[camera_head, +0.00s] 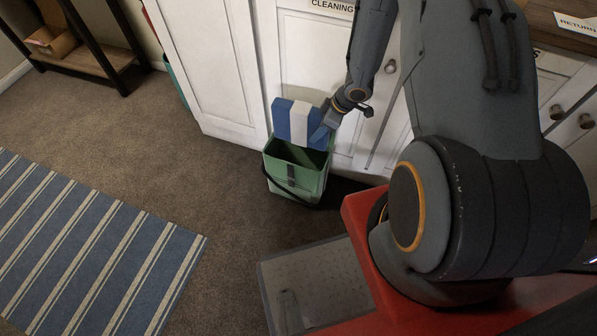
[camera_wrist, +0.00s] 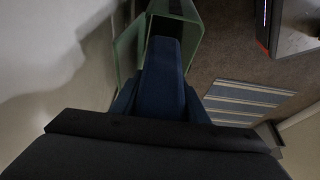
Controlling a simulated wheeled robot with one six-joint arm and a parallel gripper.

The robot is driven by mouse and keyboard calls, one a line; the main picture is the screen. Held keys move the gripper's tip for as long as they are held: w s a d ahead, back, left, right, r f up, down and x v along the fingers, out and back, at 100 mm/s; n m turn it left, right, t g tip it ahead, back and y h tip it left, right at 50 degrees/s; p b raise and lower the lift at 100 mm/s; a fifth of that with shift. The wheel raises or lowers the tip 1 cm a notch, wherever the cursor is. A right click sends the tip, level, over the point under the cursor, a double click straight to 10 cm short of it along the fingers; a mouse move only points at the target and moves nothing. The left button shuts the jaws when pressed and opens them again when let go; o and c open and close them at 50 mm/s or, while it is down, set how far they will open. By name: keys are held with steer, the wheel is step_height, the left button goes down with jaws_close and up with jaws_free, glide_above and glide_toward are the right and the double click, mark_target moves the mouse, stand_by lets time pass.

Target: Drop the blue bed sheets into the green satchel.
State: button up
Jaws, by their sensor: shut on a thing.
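The blue bed sheets (camera_head: 298,122), a folded block with a white band, are held above the back of the green satchel (camera_head: 295,175). My gripper (camera_head: 327,124) is shut on their right side. The satchel stands open at the top on the floor against the white cabinet, with a dark strap across its front. In the wrist view the blue bed sheets (camera_wrist: 163,75) fill the middle, and the green satchel (camera_wrist: 128,48) opens beyond them. The lower edge of the sheets is close to the satchel's rim; I cannot tell whether they touch.
White cabinets (camera_head: 215,70) stand right behind the satchel. A striped blue rug (camera_head: 90,250) lies on the carpet to the left. A wooden shelf (camera_head: 85,50) stands at the far left. Carpet left of the satchel is clear.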

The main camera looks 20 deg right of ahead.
steer(key=shift+f+b, duration=1.95)
steer(key=shift+f, duration=0.25)
steer(key=o, duration=1.5)
steer(key=shift+c, duration=0.2)
steer(key=shift+r, duration=0.1)
steer(key=p+v, duration=0.1)
steer(key=v, duration=0.6)
steer(key=shift+r, duration=0.35)
